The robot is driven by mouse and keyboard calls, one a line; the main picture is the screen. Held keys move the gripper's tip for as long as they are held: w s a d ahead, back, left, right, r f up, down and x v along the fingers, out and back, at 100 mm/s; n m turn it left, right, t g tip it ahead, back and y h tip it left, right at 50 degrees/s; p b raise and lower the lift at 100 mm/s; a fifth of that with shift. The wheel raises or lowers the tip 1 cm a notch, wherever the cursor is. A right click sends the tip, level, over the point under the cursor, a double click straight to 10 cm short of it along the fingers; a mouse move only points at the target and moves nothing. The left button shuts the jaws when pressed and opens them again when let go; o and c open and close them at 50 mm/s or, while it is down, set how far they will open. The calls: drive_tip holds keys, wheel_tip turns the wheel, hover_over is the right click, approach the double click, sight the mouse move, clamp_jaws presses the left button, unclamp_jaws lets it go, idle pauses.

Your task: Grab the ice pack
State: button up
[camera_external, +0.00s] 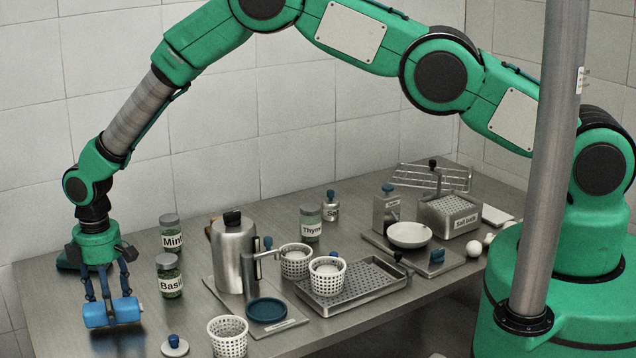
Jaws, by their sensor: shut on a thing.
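The ice pack is a blue, rounded block (99,313) at the left end of the steel table. My gripper (112,299) points down with its dark blue fingers around the block. It is shut on the ice pack. A dark shadow lies on the table just below the pack, so it seems at or slightly above the surface; I cannot tell which. The fingers hide part of the pack's middle.
Jars labelled Mint (171,236) and Basil (169,277) stand right of my gripper. A small blue-knobbed lid (174,346), a white perforated basket (228,338) and a steel canister (234,258) are further right. A perforated tray (352,287) lies mid-table.

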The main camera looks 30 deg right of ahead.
drive_tip(key=shift+r+b, duration=0.4)
drive_tip(key=shift+r, duration=3.9)
